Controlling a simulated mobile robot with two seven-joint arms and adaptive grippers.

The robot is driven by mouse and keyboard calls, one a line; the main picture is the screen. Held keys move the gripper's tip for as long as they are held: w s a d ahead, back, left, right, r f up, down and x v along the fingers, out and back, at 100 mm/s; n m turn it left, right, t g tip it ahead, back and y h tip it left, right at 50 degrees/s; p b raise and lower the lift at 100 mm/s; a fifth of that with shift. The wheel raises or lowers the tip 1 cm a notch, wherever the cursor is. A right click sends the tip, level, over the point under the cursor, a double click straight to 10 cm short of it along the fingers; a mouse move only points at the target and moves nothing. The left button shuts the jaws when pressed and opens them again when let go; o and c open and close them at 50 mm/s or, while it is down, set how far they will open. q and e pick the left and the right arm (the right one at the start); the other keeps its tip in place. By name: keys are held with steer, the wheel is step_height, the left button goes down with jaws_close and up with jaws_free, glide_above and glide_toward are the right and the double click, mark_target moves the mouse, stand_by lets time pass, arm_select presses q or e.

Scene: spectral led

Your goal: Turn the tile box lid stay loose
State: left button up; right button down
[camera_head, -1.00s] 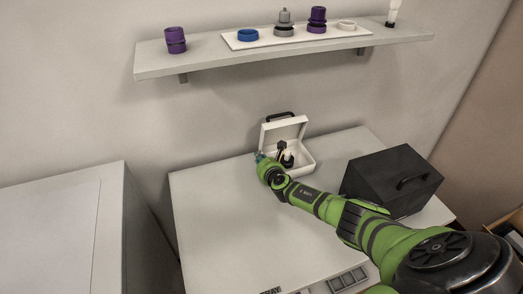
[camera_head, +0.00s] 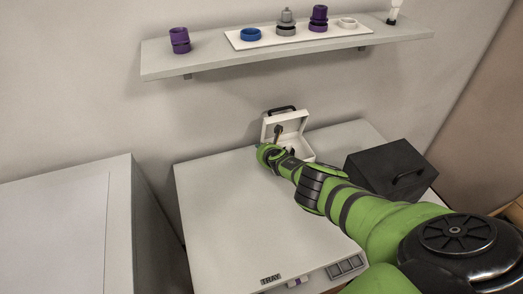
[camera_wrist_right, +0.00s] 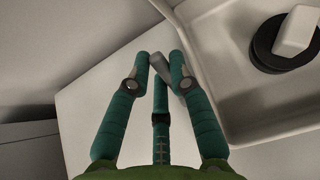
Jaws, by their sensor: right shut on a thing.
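The white tile box stands on the white worktop against the wall. Its lid (camera_head: 297,126) is up, with a black handle on top. My right gripper (camera_head: 262,149) is at the left side of the box, partly hidden by its own wrist. In the right wrist view its teal fingers (camera_wrist_right: 159,62) are closed around a small grey piece (camera_wrist_right: 158,66) beside the box wall (camera_wrist_right: 212,95). I take this piece for the lid stay; most of it is hidden by the fingers. My left gripper is not in view.
Inside the box are a black disc (camera_wrist_right: 282,48) and a white block (camera_wrist_right: 298,28). A black case (camera_head: 390,166) stands right of the box. A shelf (camera_head: 210,62) with purple, blue and grey parts hangs above. The worktop's left front is clear.

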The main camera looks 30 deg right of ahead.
steer(key=shift+s+a+f, duration=0.1)
steer(key=shift+f, duration=0.05)
steer(key=c, duration=1.1)
jaws_free()
steer(key=shift+f, duration=0.1)
